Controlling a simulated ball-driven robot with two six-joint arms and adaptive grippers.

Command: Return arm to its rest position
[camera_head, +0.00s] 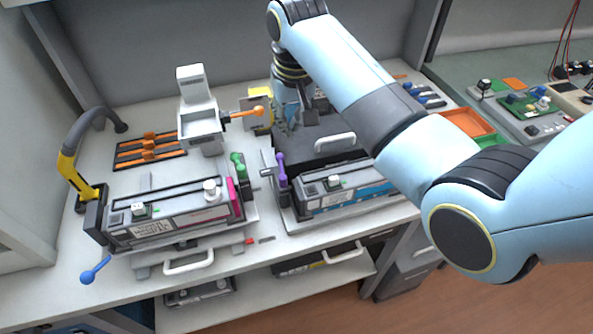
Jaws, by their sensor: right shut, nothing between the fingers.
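My right arm (400,140) comes in from the right edge, bends up and over, and its wrist hangs down at the back of the bench. My right gripper (296,122) is there, above and behind the dark box with a white handle. It is shut and appears empty; its fingertips are small and partly lost against dark parts. A cartridge with a magenta end (170,215) lies in the left cradle. A cartridge with a blue side (345,195) lies in the right cradle, its right end hidden by my arm. My left gripper is not in view.
A grey-white stand (200,125) with an orange lever rises mid-bench. A black and yellow curved arm (72,160) stands at the left. An orange tray (465,125) and electronics boards (525,108) lie at the right. A lower shelf (260,300) runs below the bench (290,245).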

